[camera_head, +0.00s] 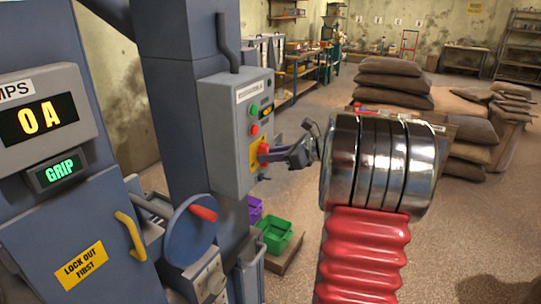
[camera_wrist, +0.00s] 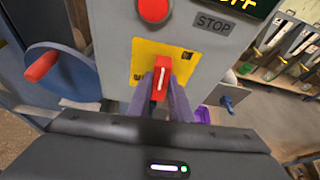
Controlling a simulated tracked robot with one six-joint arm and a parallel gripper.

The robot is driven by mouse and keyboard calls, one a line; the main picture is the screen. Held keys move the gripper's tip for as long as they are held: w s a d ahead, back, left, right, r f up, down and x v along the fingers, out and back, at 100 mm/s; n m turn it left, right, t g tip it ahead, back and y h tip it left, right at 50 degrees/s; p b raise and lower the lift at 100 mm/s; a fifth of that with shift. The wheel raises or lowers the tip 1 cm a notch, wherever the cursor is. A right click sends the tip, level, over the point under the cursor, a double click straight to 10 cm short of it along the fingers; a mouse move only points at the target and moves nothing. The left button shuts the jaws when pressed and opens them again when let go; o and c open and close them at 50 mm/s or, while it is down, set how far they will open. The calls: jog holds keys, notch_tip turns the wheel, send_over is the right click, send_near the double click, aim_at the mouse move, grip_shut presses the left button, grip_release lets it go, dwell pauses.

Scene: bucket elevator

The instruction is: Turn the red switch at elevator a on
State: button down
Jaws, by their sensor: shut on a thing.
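The red switch (camera_head: 263,149) is a rotary handle on a yellow plate (camera_head: 253,163), low on the front of a grey control box (camera_head: 222,130). In the wrist view the switch (camera_wrist: 161,76) carries a white line that stands nearly upright. My gripper (camera_head: 271,154) reaches the box from the right in the head view. In the wrist view its two fingers (camera_wrist: 162,98) are shut on the switch, one on each side. Above the plate sit a round red button (camera_wrist: 153,9) and a STOP label (camera_wrist: 213,23). A partly cut display there reads OFF.
A cabinet at left has a display (camera_head: 42,119) reading 0 A and a green GRIP sign (camera_head: 60,169). A blue handwheel (camera_head: 190,232) with a red knob stands below the box. Stacked sacks (camera_head: 394,84) stand behind my arm.

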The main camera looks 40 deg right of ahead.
jog(key=shift+m, duration=0.3)
jog(key=shift+r, duration=0.1)
jog(key=c, duration=1.6)
grip_release()
jog(key=shift+d, duration=0.1)
jog(key=shift+s+d+r, duration=0.1)
jog(key=shift+s+d, duration=0.05)
jog(key=shift+s, duration=0.2)
jog(key=v, duration=1.3)
jog(key=shift+w+d, duration=0.15)
